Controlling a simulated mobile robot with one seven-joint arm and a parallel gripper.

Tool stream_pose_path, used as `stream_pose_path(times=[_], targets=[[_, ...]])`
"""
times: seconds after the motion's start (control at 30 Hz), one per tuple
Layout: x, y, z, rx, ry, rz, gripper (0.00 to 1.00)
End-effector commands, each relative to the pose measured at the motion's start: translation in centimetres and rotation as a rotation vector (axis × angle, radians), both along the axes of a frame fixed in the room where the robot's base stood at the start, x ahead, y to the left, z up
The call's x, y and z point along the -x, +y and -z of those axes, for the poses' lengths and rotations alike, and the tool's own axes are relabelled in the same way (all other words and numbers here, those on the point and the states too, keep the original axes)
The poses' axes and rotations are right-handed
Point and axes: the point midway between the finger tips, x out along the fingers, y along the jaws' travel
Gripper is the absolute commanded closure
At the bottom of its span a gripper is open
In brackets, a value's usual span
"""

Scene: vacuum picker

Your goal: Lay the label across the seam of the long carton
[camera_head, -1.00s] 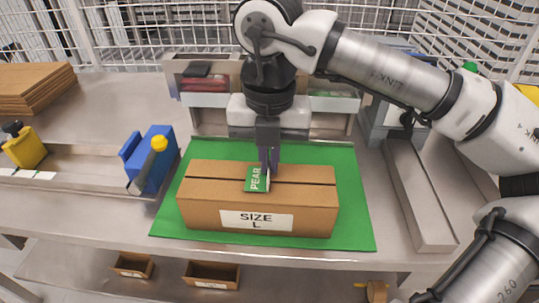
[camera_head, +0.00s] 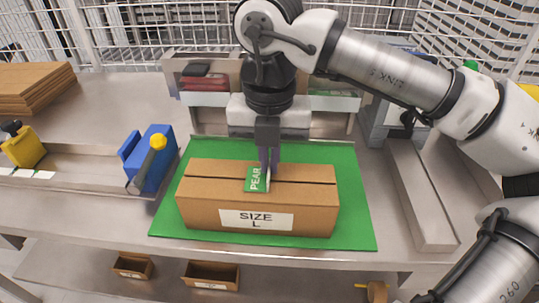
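The long carton (camera_head: 305,205) is brown, marked "SIZE L", and sits on the green mat (camera_head: 350,225). A dark seam (camera_head: 310,182) runs lengthwise along its top. The green label (camera_head: 254,179), marked "PEAR", is at the middle of the carton's top, across the line of the seam. My gripper (camera_head: 267,172) points down at the label's right edge, with its fingertips close to the carton top. I cannot tell whether the fingers still pinch the label, or whether the label lies fully flat.
A blue tape dispenser (camera_head: 153,165) with a yellow knob stands left of the mat. A yellow device (camera_head: 24,147) is farther left. Flat cardboard (camera_head: 35,88) is stacked at the back left. A wire fence and a bin shelf (camera_head: 205,99) stand behind the carton.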

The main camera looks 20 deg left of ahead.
Motion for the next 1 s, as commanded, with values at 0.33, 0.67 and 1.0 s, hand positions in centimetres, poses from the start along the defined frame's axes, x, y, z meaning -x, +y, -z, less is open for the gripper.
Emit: stream_pose_path(times=[0.33, 0.67, 1.0], targets=[[0.00, -0.01, 0.29, 0.000, 0.000, 0.001, 1.00], [0.00, -0.01, 0.29, 0.000, 0.000, 0.000, 0.71], [0.00, -0.01, 0.28, 0.000, 0.000, 0.000, 0.71]])
